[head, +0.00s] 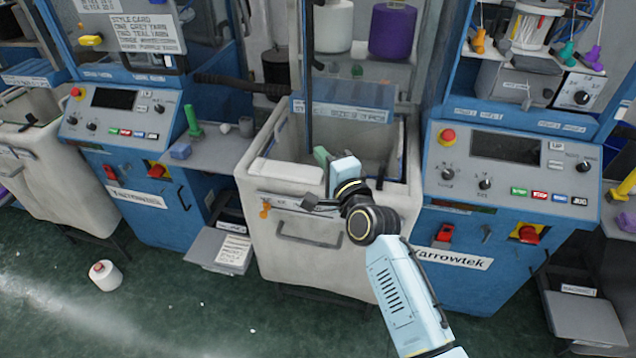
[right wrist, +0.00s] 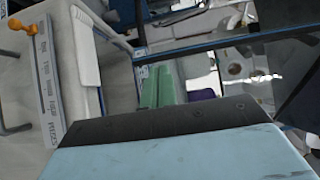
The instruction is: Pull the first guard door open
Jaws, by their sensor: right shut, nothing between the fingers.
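My right gripper (head: 345,172) is shut and empty over the opening of the middle pale bin (head: 285,210). Its fingertips are hard to make out. In the right wrist view, its pale blue body and a dark band fill the bottom. I cannot tell which door is the first.
Blue machines with control panels stand left (head: 115,98) and right (head: 507,147) of the bin. A yarn cone (head: 105,275) is on the green floor. White and purple cones (head: 393,30) stand on a shelf behind. The floor at front left is mostly clear.

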